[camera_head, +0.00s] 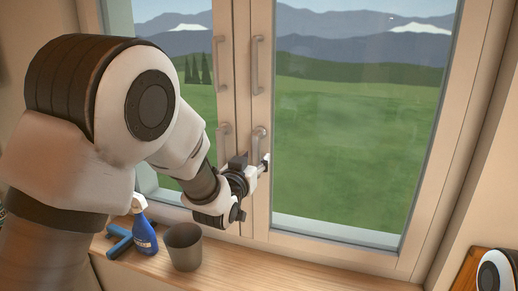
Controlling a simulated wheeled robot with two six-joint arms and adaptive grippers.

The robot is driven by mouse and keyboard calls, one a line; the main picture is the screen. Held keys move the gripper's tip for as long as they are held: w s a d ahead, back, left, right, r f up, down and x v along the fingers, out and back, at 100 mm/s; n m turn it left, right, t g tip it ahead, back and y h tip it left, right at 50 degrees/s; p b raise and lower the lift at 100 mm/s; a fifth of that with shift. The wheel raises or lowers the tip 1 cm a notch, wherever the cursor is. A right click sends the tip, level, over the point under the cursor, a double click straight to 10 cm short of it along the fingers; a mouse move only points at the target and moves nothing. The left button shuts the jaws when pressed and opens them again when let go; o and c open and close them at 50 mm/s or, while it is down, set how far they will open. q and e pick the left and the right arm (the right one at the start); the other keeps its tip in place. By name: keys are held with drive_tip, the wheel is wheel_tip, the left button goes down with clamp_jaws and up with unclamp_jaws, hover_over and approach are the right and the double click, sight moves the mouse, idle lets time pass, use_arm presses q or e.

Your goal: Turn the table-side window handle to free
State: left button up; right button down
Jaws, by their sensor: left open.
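The window has two light wooden sashes that meet in the middle. A grey lever handle (258,139) sits low on the right sash, its round base at the top and its lever hanging down. A similar lever handle (223,136) sits on the left sash. I cannot tell from this view which is the table-side one. My left gripper (254,170) is open at the lower end of the right sash's handle, and the handle's tip is hidden by it. I cannot tell whether it touches. My right gripper is not in view.
Long grey pulls (255,66) are mounted higher on both sashes. The sill right of the cup is clear.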

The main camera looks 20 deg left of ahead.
use_arm(q)
drive_tip(key=shift+w+d+r, duration=0.1)
drive_tip(key=shift+w+r, duration=0.05)
drive_tip(key=shift+w, duration=0.65)
drive_tip(key=shift+w+p, duration=0.3)
drive_tip(key=shift+s+a, duration=0.1)
drive_tip(key=shift+a, duration=0.1)
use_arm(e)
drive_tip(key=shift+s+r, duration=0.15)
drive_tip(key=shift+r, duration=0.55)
use_arm(q)
clamp_jaws()
